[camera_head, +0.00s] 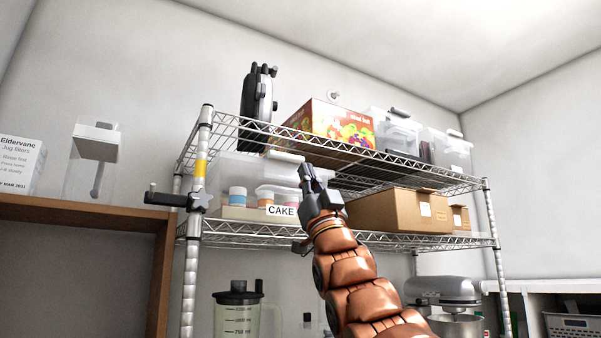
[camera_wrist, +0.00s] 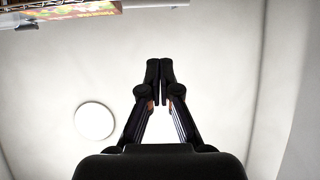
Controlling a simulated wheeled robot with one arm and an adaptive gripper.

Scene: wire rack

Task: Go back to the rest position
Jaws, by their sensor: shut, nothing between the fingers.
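My gripper (camera_head: 307,172) is raised in front of the wire rack (camera_head: 375,238), at the height between its top and middle shelves in the head view. My copper-coloured arm reaches up to it from the lower right. In the wrist view the fingertips of my gripper (camera_wrist: 160,72) meet, with nothing held between them. Behind the fingers there is mostly pale, plain surface, with a round white disc (camera_wrist: 95,121) at the left.
The top shelf bears a black object (camera_head: 257,105), a colourful box (camera_head: 328,122) and clear bins (camera_head: 398,132). The middle shelf bears a bin labelled CAKE (camera_head: 282,210) and cardboard boxes (camera_head: 400,211). A blender (camera_head: 237,310) and a mixer (camera_head: 445,292) stand below. A wooden shelf (camera_head: 85,212) is at left.

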